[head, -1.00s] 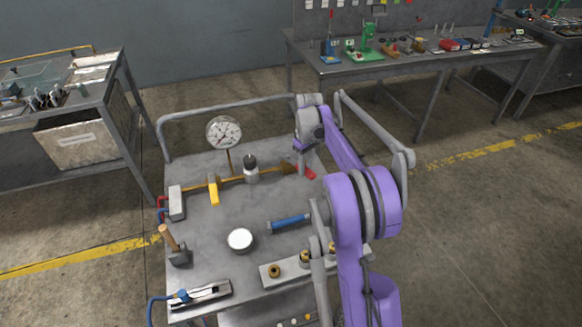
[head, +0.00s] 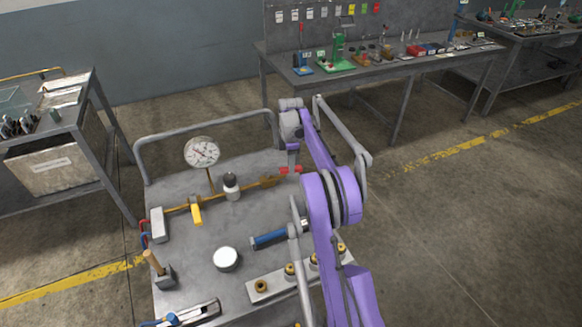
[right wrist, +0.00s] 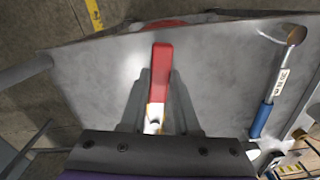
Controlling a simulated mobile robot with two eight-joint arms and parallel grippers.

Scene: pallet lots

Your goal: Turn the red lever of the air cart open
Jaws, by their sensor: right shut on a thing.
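The red lever (head: 290,169) is at the far right end of the brass pipe (head: 212,200) on the grey air cart (head: 190,255). It now lies roughly in line with the pipe. My right gripper (head: 292,160) is down at the lever from above, shut on it. In the right wrist view the red lever (right wrist: 160,72) stands between the dark fingers (right wrist: 158,105), its free end pointing away from the palm. The valve body under the lever is partly hidden by the gripper. My left gripper is not in view.
On the cart are a round gauge (head: 202,152), a yellow lever (head: 196,213), a blue-handled tool (head: 268,239), a white round tin (head: 226,258), a hammer (head: 160,270) and a block with brass fittings (head: 262,286). A grey rail (head: 210,125) edges the cart's back. Benches stand behind and left.

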